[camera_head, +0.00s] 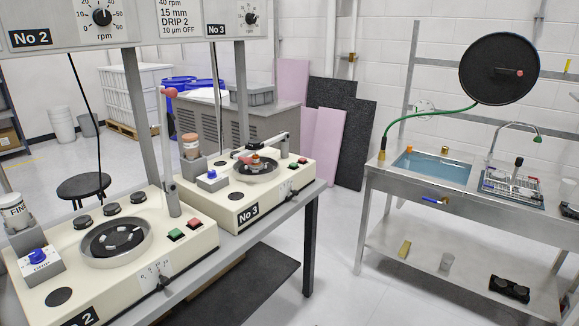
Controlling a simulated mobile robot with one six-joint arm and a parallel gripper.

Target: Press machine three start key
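Machine three (225,200) is a cream bench unit with a black "No 3" label (248,213) on its front, standing at the right end of the metal bench. Its round plate (255,170) lies under a dark arm and a small red-and-orange part. At its right edge sit a small green key (293,166) and a small red key (302,160), side by side. They are small here, and no lettering can be read on them. Nothing covers the green key. My gripper does not show in this view.
Machine two (115,255) stands nearer, with larger green (175,235) and red (195,223) keys. A grey post with a red-topped lever (169,130) rises between the machines. A sink bench (480,200) stands right; the floor between (335,240) is clear.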

